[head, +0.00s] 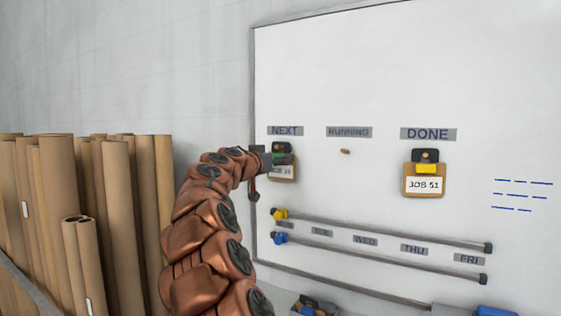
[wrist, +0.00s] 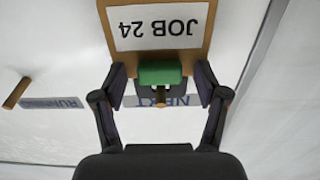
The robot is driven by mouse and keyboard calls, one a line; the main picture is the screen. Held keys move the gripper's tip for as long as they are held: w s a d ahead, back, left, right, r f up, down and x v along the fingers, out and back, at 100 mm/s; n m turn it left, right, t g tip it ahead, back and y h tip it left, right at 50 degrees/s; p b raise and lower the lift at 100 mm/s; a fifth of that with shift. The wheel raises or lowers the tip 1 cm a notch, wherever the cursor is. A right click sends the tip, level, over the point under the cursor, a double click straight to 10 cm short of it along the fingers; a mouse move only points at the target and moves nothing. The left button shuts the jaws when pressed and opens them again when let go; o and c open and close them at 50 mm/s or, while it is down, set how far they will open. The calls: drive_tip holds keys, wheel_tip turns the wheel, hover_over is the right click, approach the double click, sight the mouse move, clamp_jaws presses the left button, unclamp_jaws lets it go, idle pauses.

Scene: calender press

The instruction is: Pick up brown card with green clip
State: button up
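The brown card with the green clip (wrist: 160,73) hangs under the NEXT label on the whiteboard. In the wrist view it appears upside down, and its white label reads JOB 24. It also shows in the head view (head: 287,174), partly covered by my gripper. My gripper (wrist: 161,76) is at the card's top, with one finger on each side of the green clip. A small gap shows between each finger and the clip, so it looks open. A wooden peg (wrist: 160,96) shows at the clip's black top part.
Another brown card with a yellow clip (head: 425,180), JOB 51, hangs under DONE. The peg under RUNNING (head: 345,151) is bare. Two rails (head: 390,232) with yellow and blue sliders run below. Cardboard tubes (head: 120,220) stand at left.

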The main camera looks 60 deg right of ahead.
drive_tip(key=c, duration=0.9)
drive_tip(key=shift+r+b, duration=0.15)
drive_tip(key=shift+b, duration=0.35)
drive_tip(key=a+b, duration=0.2)
drive_tip(key=a, duration=0.4)
drive_tip(key=a+b, duration=0.2)
drive_tip(key=a, duration=0.4)
drive_tip(key=a+b, duration=0.2)
drive_tip(key=a, duration=0.4)
drive_tip(key=shift+s+r, duration=0.15)
drive_tip(key=shift+s, duration=0.25)
drive_tip(key=shift+r, duration=0.35)
drive_tip(key=shift+a, duration=0.15)
drive_tip(key=shift+a+r+b, duration=0.2)
drive_tip(key=shift+a+b, duration=0.15)
drive_tip(key=shift+a, duration=0.75)
drive_tip(key=shift+a+r+b, duration=0.2)
drive_tip(key=shift+a+b, duration=0.1)
drive_tip(key=shift+a, duration=0.75)
drive_tip(key=shift+s, duration=0.1)
drive_tip(key=shift+s+a+b, duration=0.15)
drive_tip(key=shift+a+b, duration=0.55)
drive_tip(key=shift+a, duration=2.25)
